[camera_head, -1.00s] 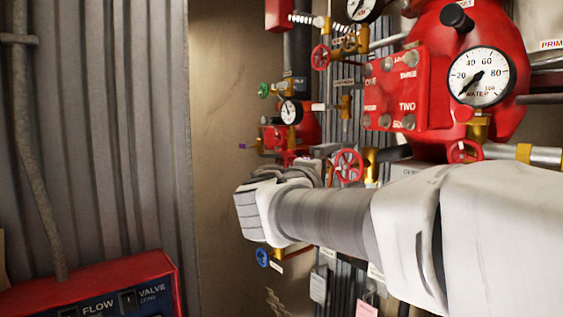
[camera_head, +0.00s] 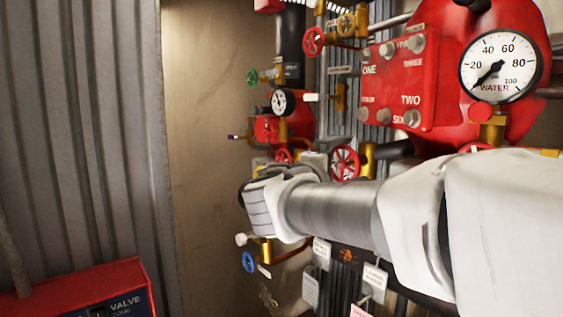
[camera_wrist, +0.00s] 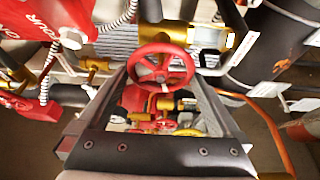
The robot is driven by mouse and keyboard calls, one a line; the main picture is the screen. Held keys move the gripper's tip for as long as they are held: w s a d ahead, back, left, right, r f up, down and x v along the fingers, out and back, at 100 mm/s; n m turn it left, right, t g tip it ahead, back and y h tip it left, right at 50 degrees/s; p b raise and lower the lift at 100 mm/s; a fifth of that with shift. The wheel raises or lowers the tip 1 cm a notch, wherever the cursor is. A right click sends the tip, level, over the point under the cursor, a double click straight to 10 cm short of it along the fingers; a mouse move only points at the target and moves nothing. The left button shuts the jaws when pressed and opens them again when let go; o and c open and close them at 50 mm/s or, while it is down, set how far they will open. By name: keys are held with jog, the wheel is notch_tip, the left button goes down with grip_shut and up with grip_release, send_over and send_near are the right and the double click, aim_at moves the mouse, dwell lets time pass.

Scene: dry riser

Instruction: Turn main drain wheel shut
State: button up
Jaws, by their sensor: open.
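A red spoked handwheel (camera_head: 344,163) on a brass valve stands just beyond my wrist in the head view. In the wrist view a red handwheel (camera_wrist: 160,70) faces me, level with the ends of my fingers. My gripper (camera_wrist: 162,80) is open, with one finger on each side below the wheel's rim. I cannot tell whether either finger touches the wheel. In the head view my forearm and wrist hide most of the gripper. No readable label shows which wheel is the main drain.
Other handwheels are near: red (camera_head: 313,41), green (camera_head: 252,77) and blue (camera_head: 248,262). A red block with numbered bolts (camera_head: 400,85) and a water gauge (camera_head: 501,66) stand to the right. Hanging tags (camera_head: 374,281) are below my arm. A red panel box (camera_head: 110,285) is at lower left.

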jog(key=shift+c, duration=0.3)
jog(key=c, duration=0.9)
jog(key=shift+f+b, duration=0.2)
jog(key=shift+b, duration=0.65)
